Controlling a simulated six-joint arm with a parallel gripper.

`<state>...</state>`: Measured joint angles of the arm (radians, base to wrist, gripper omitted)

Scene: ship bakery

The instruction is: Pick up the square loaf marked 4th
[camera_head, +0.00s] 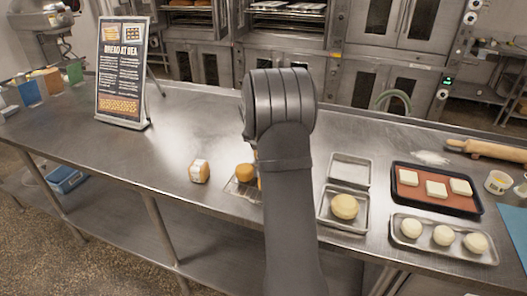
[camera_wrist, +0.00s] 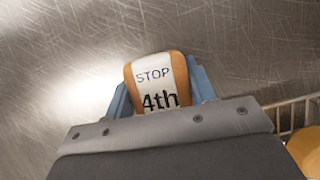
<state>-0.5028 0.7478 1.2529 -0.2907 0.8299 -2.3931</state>
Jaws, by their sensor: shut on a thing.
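The square loaf marked 4th (camera_wrist: 155,72) shows in the wrist view, brown with a white band reading "STOP" and "4th". My gripper (camera_wrist: 160,85) is shut on it, with one blue finger against each side. I cannot tell whether the loaf touches the metal worktop.
A wire rack (camera_head: 240,190) with an orange-brown loaf (camera_head: 245,172) lies left of my arm; the rack's edge (camera_wrist: 297,112) shows in the wrist view. Trays with dough (camera_head: 343,207) and a rolling pin (camera_head: 490,150) are right. A sign (camera_head: 122,70) stands left. The worktop's middle left is clear.

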